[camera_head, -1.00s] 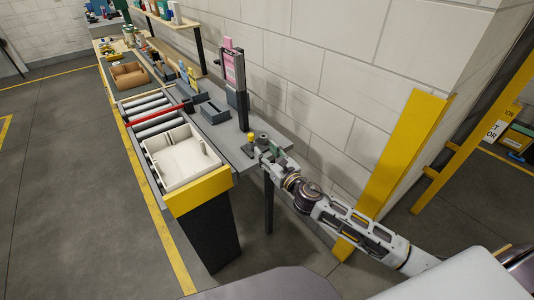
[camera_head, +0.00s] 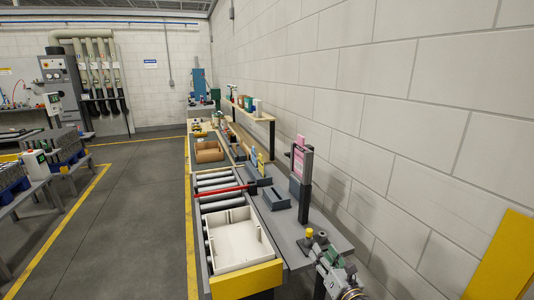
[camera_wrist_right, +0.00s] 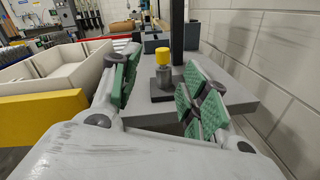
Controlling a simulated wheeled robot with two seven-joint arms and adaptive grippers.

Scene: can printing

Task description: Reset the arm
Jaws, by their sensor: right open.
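My right gripper (camera_head: 330,258) is at the near end of the grey bench, at the lower right of the head view. In the right wrist view its two green-padded fingers (camera_wrist_right: 158,97) are spread apart with nothing held between them. A small stamp-like piece with a yellow top (camera_wrist_right: 163,66) stands upright on the bench beyond the fingers, apart from them. The yellow top also shows in the head view (camera_head: 309,233), just beyond the gripper. My left gripper is in neither view.
A white divided tray (camera_head: 238,240) sits on the roller conveyor (camera_head: 214,187), left of the gripper. A dark upright post (camera_head: 305,185) with a pink panel stands on the bench. The wall (camera_head: 400,120) is close on the right. Open floor (camera_head: 130,200) lies to the left.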

